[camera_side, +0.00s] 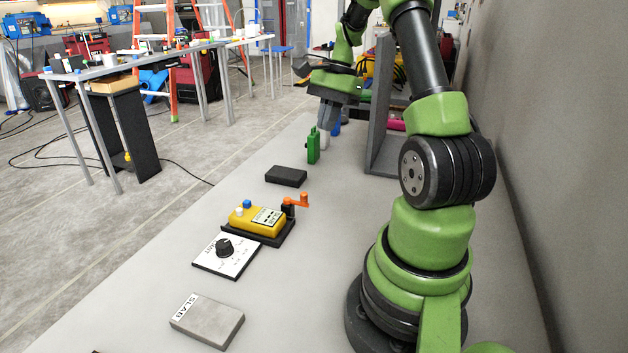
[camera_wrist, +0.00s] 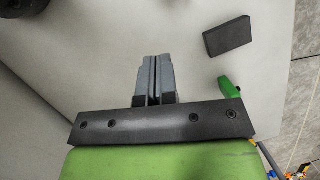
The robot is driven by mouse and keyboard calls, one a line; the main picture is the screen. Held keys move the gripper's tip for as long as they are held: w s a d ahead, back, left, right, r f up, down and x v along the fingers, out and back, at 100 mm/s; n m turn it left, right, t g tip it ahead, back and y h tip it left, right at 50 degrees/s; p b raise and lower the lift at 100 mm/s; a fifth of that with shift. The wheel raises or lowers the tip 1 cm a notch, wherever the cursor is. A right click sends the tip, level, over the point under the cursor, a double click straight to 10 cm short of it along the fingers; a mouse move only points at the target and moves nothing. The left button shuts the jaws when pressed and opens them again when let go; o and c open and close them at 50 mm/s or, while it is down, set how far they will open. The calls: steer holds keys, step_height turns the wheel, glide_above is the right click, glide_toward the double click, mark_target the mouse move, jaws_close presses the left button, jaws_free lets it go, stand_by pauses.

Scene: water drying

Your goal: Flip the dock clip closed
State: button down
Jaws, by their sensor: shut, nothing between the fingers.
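The dock clip looks like the orange lever (camera_side: 297,201) on a black post at the right end of a black dock. A yellow meter (camera_side: 258,218) with a blue and a white knob sits in that dock. The lever's arm sticks out to the right, and I cannot tell how it is latched. My gripper (camera_side: 326,140) is at the back of the table, well behind the dock, pointing down. Its fingers are together and empty, and they also show shut in the wrist view (camera_wrist: 153,78). The dock is out of the wrist view.
A green bottle-like object (camera_side: 313,146) stands close beside my gripper. A black block (camera_side: 286,176) lies between it and the dock. A white dial plate (camera_side: 226,256) and a grey slab (camera_side: 207,321) lie in front. A grey upright frame (camera_side: 380,120) stands to the right.

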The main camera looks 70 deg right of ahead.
steer(key=shift+m+y, duration=0.3)
steer(key=shift+m, duration=0.5)
steer(key=s+d+f, duration=0.2)
steer(key=shift+d+f, duration=0.25)
steer(key=shift+f, duration=0.1)
steer(key=w+a+f, duration=0.1)
steer(key=a+f, duration=0.1)
steer(key=f, duration=0.1)
steer(key=a+f, duration=0.2)
steer(key=f, duration=0.1)
steer(key=w+a+f, duration=0.1)
steer(key=a+f, duration=0.1)
steer(key=f, duration=0.1)
steer(key=shift+w+a+f, duration=0.15)
steer(key=shift+w, duration=0.2)
steer(key=shift+w+a, duration=0.2)
steer(key=shift+a, duration=0.25)
